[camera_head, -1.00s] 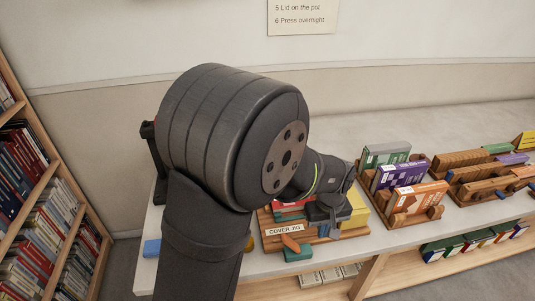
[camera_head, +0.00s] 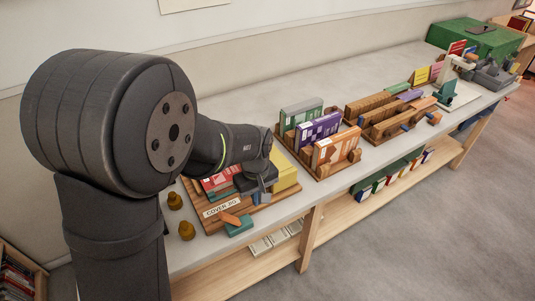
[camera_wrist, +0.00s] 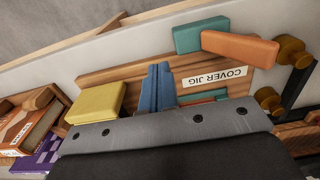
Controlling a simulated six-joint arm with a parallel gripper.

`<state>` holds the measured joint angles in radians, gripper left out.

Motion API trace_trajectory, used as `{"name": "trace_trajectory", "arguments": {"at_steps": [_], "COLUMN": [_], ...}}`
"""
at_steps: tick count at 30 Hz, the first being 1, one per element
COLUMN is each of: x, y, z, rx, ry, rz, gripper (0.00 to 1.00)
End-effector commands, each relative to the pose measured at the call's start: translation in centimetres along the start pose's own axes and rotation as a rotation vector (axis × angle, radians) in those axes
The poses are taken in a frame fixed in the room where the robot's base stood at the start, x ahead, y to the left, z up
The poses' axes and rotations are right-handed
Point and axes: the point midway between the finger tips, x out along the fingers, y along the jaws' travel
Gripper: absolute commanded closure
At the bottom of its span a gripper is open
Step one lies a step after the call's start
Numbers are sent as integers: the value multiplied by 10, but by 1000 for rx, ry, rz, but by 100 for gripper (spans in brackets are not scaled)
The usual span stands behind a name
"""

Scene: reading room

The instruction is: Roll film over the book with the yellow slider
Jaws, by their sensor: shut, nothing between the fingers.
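The wooden cover jig (camera_head: 207,227) lies on the bench with a "COVER JIG" label, which also shows in the wrist view (camera_wrist: 215,76). A yellow block (camera_head: 285,172), likely the slider, sits at the jig's right end. In the wrist view the yellow block (camera_wrist: 97,102) is left of my fingers, apart from them. My gripper (camera_head: 262,194) is over the jig, its blue fingers (camera_wrist: 157,88) together and empty. A red-and-green item (camera_head: 214,183), perhaps the book, is partly hidden by my gripper. I cannot make out the film.
An orange piece (camera_wrist: 240,48) and a teal block (camera_wrist: 202,35) lie at the jig's front edge. Brown knobs (camera_head: 186,231) stand to the left. Wooden racks (camera_head: 327,172) with boxes stand close on the right. The bench behind the jig is clear.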

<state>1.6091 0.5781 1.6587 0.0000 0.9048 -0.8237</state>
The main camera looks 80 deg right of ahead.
Motion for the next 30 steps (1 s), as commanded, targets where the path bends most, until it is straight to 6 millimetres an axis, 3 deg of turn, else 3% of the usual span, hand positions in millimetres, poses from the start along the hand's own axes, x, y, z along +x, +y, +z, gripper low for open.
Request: {"name": "trace_trajectory", "arguments": {"at_steps": [13,14,17,20,21,30], "x": [0,0,-4,-22,-34,-150], "y": [0,0,2,13,20,62], "z": [0,0,-3,-17,-26,-92], "rx": [0,0,17,93,143,609], "ry": [0,0,7,37,59,284], "rz": [0,0,7,37,55,150], "gripper": [100,98,78,59,57,57]}}
